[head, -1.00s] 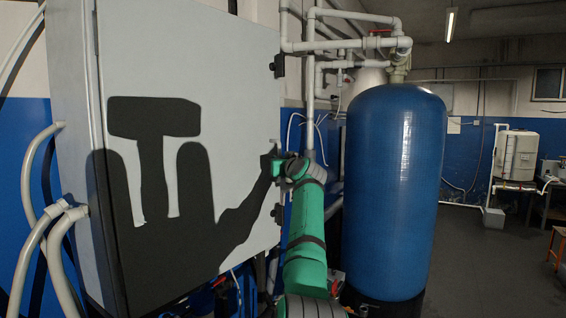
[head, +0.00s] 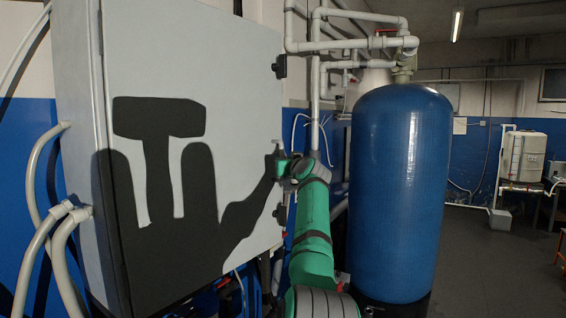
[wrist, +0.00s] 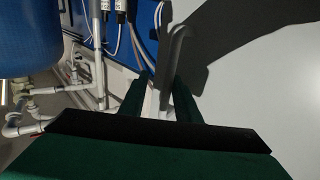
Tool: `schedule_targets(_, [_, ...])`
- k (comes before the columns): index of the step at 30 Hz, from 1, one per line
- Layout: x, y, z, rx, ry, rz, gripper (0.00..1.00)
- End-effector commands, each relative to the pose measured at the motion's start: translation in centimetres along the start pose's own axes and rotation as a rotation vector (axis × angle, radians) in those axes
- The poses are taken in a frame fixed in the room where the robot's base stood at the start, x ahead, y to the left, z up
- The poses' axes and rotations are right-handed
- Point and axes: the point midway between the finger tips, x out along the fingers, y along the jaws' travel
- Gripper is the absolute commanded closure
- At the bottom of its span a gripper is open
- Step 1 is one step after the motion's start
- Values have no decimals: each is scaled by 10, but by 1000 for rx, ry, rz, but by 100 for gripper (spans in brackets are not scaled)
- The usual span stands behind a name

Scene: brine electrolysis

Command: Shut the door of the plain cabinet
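The plain cabinet's door (head: 235,85) is a large light-grey panel filling the left half of the head view. Its front carries a dark shadow of me. I cannot tell how wide any gap behind its right edge is. My gripper (head: 283,167) is at that right edge, about mid-height. In the wrist view my gripper (wrist: 160,92) has its two green fingers spread apart. A dark grey handle-like bar (wrist: 178,58) reaches down between or just before them; contact is unclear. The door face (wrist: 285,95) is at the right there.
A tall blue tank (head: 398,190) stands just right of my arm, with white pipes (head: 350,15) above it. Grey hoses (head: 62,225) run by the cabinet's left side. Open floor (head: 490,265) lies at the right.

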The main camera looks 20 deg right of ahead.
Motion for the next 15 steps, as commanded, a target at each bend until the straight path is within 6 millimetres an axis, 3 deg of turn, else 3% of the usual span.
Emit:
schedule_targets(7, [2,-8,0,0,-1,-9,71])
schedule_targets(15, [-3,-3,1,-1,0,-6,71])
